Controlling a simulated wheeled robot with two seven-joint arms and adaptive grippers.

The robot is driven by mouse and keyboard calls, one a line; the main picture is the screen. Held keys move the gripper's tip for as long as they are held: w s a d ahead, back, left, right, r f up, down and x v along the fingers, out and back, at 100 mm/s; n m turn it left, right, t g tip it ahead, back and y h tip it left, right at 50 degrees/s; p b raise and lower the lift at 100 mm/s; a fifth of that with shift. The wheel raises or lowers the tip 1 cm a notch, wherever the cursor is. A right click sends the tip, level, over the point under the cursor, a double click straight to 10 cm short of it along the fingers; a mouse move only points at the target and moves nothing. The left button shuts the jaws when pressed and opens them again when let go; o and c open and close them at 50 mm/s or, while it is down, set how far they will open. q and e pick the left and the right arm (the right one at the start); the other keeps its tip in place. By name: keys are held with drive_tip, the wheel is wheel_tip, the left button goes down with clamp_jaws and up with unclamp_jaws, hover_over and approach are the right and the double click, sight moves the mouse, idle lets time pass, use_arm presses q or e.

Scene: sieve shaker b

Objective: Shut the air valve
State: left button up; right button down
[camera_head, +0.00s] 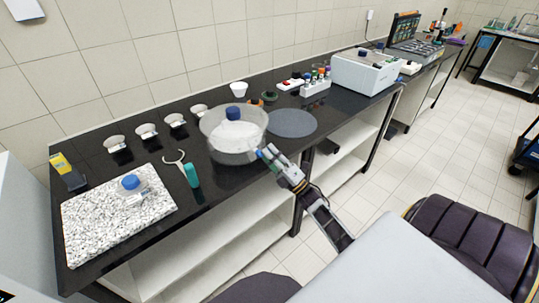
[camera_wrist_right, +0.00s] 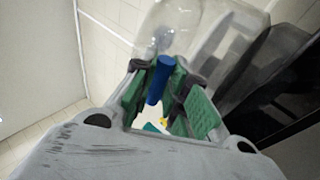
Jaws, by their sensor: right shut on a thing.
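A clear glass vessel (camera_head: 212,130) with a blue knob (camera_head: 236,113) on its lid and white material inside stands near the front edge of the black bench. The air valve's blue handle (camera_wrist_right: 159,80) shows in the right wrist view, between the green pads of my right gripper (camera_wrist_right: 165,84), with clear glass (camera_wrist_right: 168,28) just beyond it. In the head view my right gripper (camera_head: 266,154) reaches from the lower right to the vessel's right side. It is shut on the blue handle. The fingers hide part of the valve body. My left gripper is not in view.
A grey round mat (camera_head: 292,124) lies right of the vessel. A speckled stone slab (camera_head: 90,228) carries a blue-capped jar (camera_head: 131,185). A green-handled tool (camera_head: 191,175) lies between slab and vessel. Small dishes line the back, and a white machine (camera_head: 365,72) stands farther right.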

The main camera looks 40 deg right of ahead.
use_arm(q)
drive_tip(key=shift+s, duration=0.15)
use_arm(e)
drive_tip(key=c, duration=1.4)
unclamp_jaws()
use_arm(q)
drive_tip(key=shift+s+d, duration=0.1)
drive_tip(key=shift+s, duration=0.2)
use_arm(e)
drive_tip(key=v, duration=1.2)
drive_tip(key=shift+m, duration=0.3)
